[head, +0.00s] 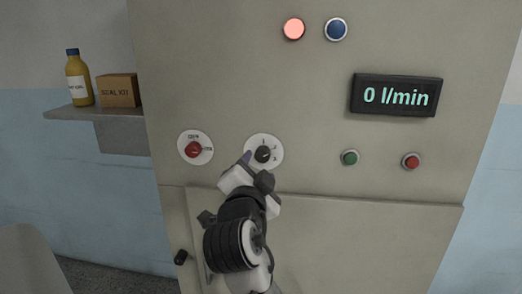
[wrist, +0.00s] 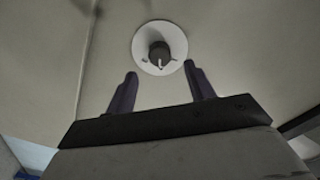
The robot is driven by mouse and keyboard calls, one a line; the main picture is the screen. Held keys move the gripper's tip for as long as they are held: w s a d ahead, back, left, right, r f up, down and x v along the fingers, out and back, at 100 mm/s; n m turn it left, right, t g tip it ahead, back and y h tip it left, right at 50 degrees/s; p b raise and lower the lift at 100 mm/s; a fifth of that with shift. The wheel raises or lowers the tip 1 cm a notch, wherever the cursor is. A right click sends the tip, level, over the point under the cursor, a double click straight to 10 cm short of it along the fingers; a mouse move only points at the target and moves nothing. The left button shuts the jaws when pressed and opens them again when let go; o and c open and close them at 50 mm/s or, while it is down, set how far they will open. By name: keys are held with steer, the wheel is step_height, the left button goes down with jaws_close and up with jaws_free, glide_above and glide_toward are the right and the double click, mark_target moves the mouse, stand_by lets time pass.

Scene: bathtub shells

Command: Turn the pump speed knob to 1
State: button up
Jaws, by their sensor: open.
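The pump speed knob (head: 263,155) is black and sits on a round white dial (head: 254,143) on the beige panel. A "1" shows at the top of the dial; other small marks at its right are hard to read. The knob also shows in the wrist view (wrist: 159,50), with a light pointer line toward the picture's bottom. My gripper (wrist: 160,72) is open, its two dark fingers apart, just short of the knob with nothing between them. In the head view, my gripper (head: 248,160) is at the dial's lower left, and my wrist hides the panel below.
A red knob (head: 194,149) on another white dial is close to the left. A green button (head: 350,157) and a red button (head: 411,161) are to the right. A display (head: 396,96) reads 0 l/min. Above, one lamp (head: 293,28) glows red beside a blue one (head: 336,29).

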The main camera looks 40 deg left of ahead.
mark_target(262, 157)
steer(key=p+x, duration=0.1)
steer(key=x, duration=0.4)
steer(key=shift+w, duration=0.1)
steer(key=c, duration=1)
steer(key=shift+n, duration=0.4)
steer(key=n, duration=0.5)
steer(key=shift+n+p, duration=0.35)
steer(key=shift+n, duration=0.05)
steer(key=n, duration=0.5)
steer(key=shift+p, duration=0.3)
steer(key=shift+n, duration=0.3)
